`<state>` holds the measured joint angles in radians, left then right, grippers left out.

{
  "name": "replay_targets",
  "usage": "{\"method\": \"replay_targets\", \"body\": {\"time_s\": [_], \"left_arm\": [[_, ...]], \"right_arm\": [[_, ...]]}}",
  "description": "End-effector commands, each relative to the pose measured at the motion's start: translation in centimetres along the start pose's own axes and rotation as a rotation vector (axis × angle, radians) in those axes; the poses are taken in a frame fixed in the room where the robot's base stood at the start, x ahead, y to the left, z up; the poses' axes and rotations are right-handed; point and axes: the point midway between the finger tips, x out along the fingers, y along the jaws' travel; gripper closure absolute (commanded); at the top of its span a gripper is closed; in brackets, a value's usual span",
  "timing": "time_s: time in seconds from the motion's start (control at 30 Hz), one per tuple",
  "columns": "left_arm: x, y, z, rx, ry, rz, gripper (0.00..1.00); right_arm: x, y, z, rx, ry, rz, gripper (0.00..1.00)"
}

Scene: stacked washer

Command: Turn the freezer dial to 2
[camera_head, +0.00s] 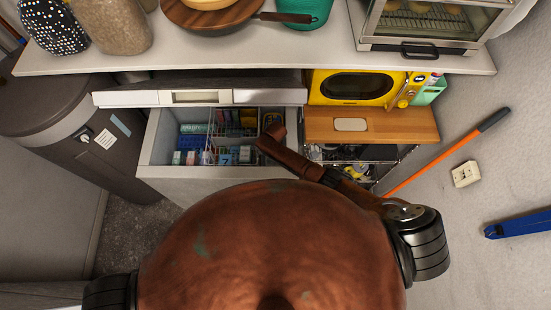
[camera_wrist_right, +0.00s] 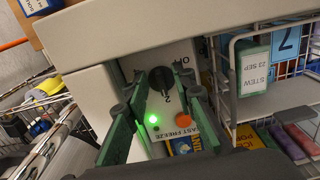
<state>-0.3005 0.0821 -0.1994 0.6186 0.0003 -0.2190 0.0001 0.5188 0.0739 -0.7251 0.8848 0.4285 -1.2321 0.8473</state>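The freezer dial (camera_wrist_right: 162,79) is a small dark knob on a pale panel (camera_wrist_right: 160,138) in the right wrist view. The panel carries the marks "OFF", "2" and "FAST FREEZE", a lit green light (camera_wrist_right: 153,119) and an orange button (camera_wrist_right: 183,121). My right gripper (camera_wrist_right: 163,85) has its green fingers spread, one on each side of the dial. I cannot tell whether they touch it. The dial's pointer is not clear. In the head view the open freezer (camera_head: 168,135) stands below the counter, with my right gripper (camera_head: 270,138) at its right side. My left gripper is not in view.
Wire baskets (camera_wrist_right: 272,22) with labelled food boxes are beside the panel. A yellow microwave (camera_head: 352,86) and a wooden board (camera_head: 395,124) are right of the freezer. A dark bin (camera_head: 105,150) stands left. The counter edge (camera_head: 250,66) overhangs above.

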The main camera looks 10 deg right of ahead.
Motion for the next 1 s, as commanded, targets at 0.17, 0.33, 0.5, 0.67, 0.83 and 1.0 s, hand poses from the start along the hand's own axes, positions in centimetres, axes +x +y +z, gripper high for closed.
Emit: {"method": "replay_targets", "body": {"time_s": [0.17, 0.33, 0.5, 0.67, 0.83, 1.0], "left_arm": [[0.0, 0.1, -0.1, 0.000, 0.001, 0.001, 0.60], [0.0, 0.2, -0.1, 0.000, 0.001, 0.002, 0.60], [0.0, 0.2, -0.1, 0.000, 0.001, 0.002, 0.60], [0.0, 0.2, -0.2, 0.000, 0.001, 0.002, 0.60], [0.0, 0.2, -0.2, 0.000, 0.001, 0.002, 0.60], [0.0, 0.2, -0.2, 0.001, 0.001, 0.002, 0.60]], "right_arm": [[-2.3, 0.0, -0.1, 0.001, 0.004, -0.002, 0.76], [-4.8, 0.0, -0.1, 0.000, 0.004, -0.002, 0.76], [-6.3, 0.1, -0.1, 0.000, 0.002, 0.001, 0.76], [-6.8, 0.1, -0.1, 0.001, 0.003, 0.001, 0.76], [-6.7, 0.1, -0.1, 0.000, 0.003, 0.001, 0.76], [-6.7, 0.1, -0.1, 0.000, 0.003, 0.001, 0.76]]}}
